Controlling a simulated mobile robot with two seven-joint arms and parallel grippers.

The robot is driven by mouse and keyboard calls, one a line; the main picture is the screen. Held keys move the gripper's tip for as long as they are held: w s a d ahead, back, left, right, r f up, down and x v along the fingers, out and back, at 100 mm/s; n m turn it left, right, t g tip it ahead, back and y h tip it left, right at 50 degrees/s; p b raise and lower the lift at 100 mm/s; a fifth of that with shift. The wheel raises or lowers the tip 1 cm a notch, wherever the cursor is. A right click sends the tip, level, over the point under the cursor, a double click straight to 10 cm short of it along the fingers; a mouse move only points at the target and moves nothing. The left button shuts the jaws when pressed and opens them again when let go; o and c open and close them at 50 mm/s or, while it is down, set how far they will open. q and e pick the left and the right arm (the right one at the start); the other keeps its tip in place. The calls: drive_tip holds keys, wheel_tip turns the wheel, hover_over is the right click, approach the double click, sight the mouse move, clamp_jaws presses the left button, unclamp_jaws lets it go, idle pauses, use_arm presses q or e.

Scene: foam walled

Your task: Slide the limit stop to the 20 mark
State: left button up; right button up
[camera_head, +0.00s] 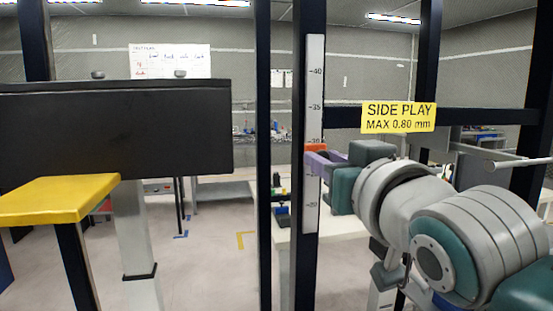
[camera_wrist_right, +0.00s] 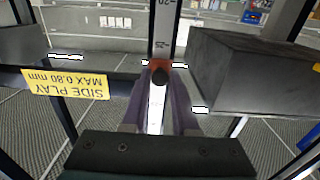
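The limit stop (camera_head: 316,147) is a small orange-red block on the upright white scale (camera_head: 315,60). It sits just below the 30 mark, well above the 20 mark. In the right wrist view the limit stop (camera_wrist_right: 160,64) shows a round black knob facing me. My right gripper (camera_head: 318,163) reaches in from the right with purple fingers at the stop. In the right wrist view its fingers (camera_wrist_right: 159,80) lie one on each side of the knob with no clear gap, and seem shut on it. My left gripper is not in view.
A dark upright post (camera_head: 264,200) stands left of the scale. A dark crossbar (camera_head: 460,120) with a yellow SIDE PLAY sign (camera_head: 398,117) runs to the right, above my right arm. A large black box (camera_head: 115,130) and a yellow-topped stand (camera_head: 60,200) are at left.

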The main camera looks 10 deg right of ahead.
clamp_jaws()
idle(0.9)
